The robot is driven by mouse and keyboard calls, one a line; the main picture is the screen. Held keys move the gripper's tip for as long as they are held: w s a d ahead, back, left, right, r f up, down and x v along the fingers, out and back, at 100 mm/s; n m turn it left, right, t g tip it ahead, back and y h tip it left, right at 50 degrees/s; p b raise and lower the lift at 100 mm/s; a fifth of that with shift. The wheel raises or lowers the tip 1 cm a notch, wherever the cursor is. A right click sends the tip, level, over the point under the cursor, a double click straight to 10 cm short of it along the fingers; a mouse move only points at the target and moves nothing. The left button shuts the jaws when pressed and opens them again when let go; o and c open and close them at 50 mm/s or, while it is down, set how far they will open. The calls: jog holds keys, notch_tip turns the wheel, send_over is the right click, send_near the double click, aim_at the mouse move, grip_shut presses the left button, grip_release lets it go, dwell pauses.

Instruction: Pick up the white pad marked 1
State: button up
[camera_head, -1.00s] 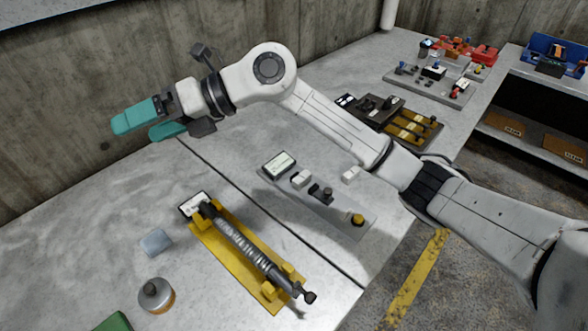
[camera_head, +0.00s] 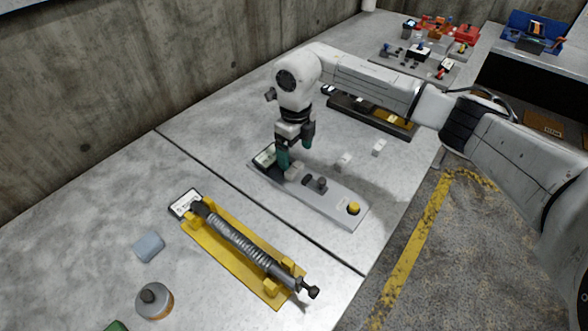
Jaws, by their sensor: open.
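Two small white pads lie on the grey bench behind the grey board: one nearer (camera_head: 343,160), one farther right (camera_head: 380,147).
The grey board (camera_head: 335,206) also carries a black part and a yellow button (camera_head: 353,208). In front are a yellow fixture with a spring damper (camera_head: 240,242), a blue-grey pad (camera_head: 148,246) and a round tin (camera_head: 155,301). A dark tray (camera_head: 370,117) stands behind.

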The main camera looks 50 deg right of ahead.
aim_at(294, 167)
jog(key=shift+a+f+p, duration=0.15)
jog(key=shift+f+p, duration=0.25)
jog(key=shift+f, duration=0.9)
jog(key=shift+a+f+p, duration=0.15)
jog(key=shift+f+p, duration=0.2)
jog(key=shift+f, duration=0.95)
jog(key=shift+c, duration=0.4)
jog(key=c, duration=1.2)
jog(key=shift+o, duration=0.2)
jog(key=shift+r, duration=0.15)
